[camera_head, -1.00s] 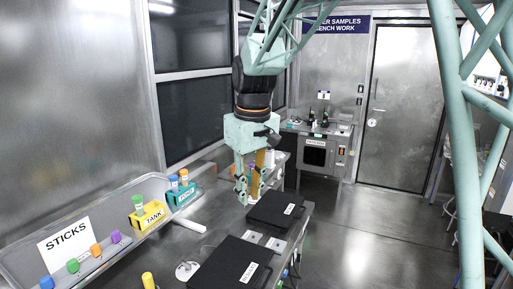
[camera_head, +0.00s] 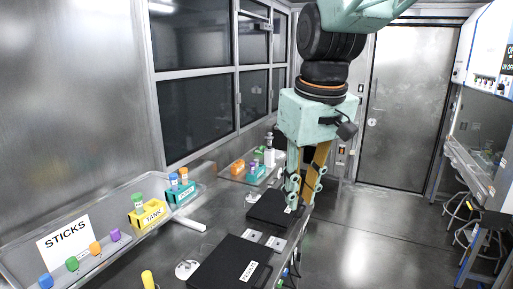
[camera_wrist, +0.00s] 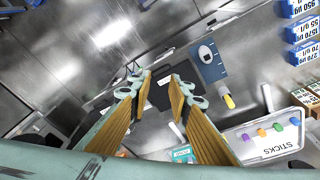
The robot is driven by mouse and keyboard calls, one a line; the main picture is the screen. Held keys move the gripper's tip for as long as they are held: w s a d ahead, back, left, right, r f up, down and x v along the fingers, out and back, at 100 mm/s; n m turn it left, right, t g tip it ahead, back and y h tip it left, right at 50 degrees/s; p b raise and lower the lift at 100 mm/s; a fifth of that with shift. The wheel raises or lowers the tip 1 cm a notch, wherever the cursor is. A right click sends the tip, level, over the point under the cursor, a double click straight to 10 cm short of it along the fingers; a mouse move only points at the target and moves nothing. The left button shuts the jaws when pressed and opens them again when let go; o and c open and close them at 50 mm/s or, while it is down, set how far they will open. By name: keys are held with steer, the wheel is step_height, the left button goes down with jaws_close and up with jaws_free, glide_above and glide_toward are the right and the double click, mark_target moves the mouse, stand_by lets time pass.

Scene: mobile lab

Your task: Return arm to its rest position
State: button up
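My gripper (camera_head: 299,203) hangs pointing down over the far part of the bench in the head view, in front of the far black flat device (camera_head: 268,207). In the wrist view my gripper (camera_wrist: 158,83) shows its two yellow-padded fingers apart, with a clear gap and nothing held between them. My teal arm reaches in from the top of the head view. The far black device is partly hidden behind the fingers.
An orange block (camera_head: 238,167) stands farther back.

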steer(key=s+d+f+m, duration=0.1)
steer(key=s+d, duration=0.2)
steer(key=s, duration=0.6)
steer(key=s+d+f+m+t+b, duration=0.1)
steer(key=s+d, duration=0.3)
steer(key=s, duration=0.5)
steer(key=s+d+m, duration=0.2)
steer(key=s+d, duration=0.2)
steer(key=s, duration=0.5)
steer(key=shift+s+f+m+t, duration=0.15)
steer(key=shift+f+m+t, duration=0.15)
steer(key=shift+f+m, duration=0.1)
steer(key=shift+o, duration=0.3)
